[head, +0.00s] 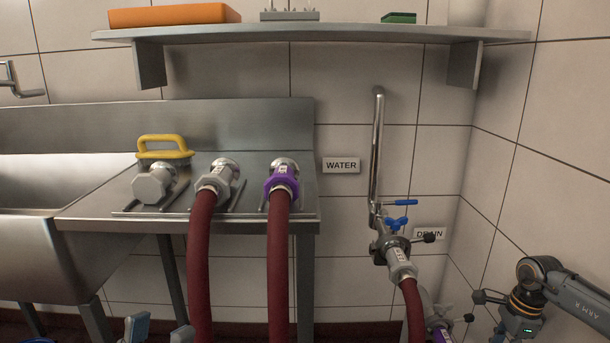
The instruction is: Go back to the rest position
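My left gripper (159,331) shows only as two fingertips at the bottom edge, left of the hoses. The tips stand apart with nothing seen between them, so it is open. The rest of it is below the picture. My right arm, marked ARM R, comes in at the lower right.
Two dark red hoses with a grey coupling (216,178) and a purple coupling (281,181) hang over the steel counter (100,212). A third hose (413,310) hangs from the wall valve (394,245) at the right. A shelf (330,33) is above.

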